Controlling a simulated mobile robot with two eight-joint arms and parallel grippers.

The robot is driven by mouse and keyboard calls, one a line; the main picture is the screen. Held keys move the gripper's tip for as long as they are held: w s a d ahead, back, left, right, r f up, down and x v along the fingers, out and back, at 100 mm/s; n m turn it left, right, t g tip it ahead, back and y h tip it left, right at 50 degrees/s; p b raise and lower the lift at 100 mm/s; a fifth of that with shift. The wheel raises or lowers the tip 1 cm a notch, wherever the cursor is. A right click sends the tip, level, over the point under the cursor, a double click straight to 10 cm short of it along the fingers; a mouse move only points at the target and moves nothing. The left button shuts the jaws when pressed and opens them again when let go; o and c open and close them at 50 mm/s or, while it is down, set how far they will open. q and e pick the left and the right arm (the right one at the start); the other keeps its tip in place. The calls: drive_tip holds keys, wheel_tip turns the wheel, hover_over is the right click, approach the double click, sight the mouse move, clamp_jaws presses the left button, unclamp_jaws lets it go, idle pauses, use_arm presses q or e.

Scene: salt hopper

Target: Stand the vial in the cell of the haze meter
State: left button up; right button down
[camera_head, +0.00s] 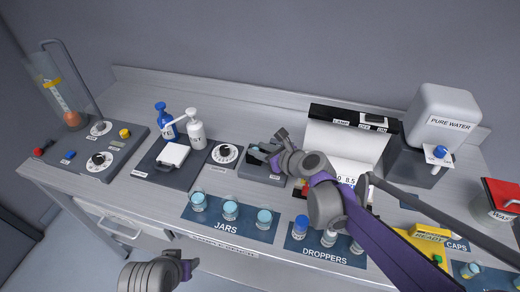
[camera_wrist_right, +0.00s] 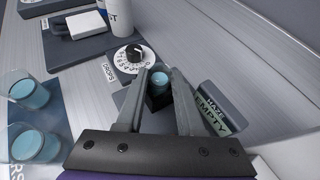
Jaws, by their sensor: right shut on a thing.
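The vial (camera_wrist_right: 159,79), small with pale blue contents, is between the fingertips of my right gripper (camera_wrist_right: 164,77) in the wrist view. My right gripper is shut on it. The vial is over or in the dark square cell (camera_wrist_right: 154,101) of the haze meter; how deep it sits I cannot tell. The meter's display (camera_wrist_right: 214,112) reads HAZE EMPTY. In the head view the haze meter (camera_head: 262,172) is a dark grey box under my right gripper (camera_head: 267,146), which partly hides it. My left gripper (camera_head: 187,268) is low at the front, apart from the bench things; its jaw opening is unclear.
A drops dial (camera_head: 225,153) stands just left of the meter. Blue-filled jars (camera_head: 230,210) stand on a mat in front, with droppers (camera_head: 328,238) to their right. A lamp box (camera_head: 345,140) stands close at right.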

drive_tip(key=shift+f, duration=0.1)
drive_tip(key=c, duration=1)
unclamp_jaws()
drive_tip(key=shift+f, duration=0.1)
drive_tip(key=o, duration=0.5)
drive_tip(key=shift+c, duration=0.2)
drive_tip(key=shift+s+d+r, duration=0.15)
drive_tip(key=shift+r, duration=0.2)
drive_tip(key=v, duration=1.1)
drive_tip(key=shift+s+d+p, duration=0.2)
drive_tip(key=shift+p, duration=0.1)
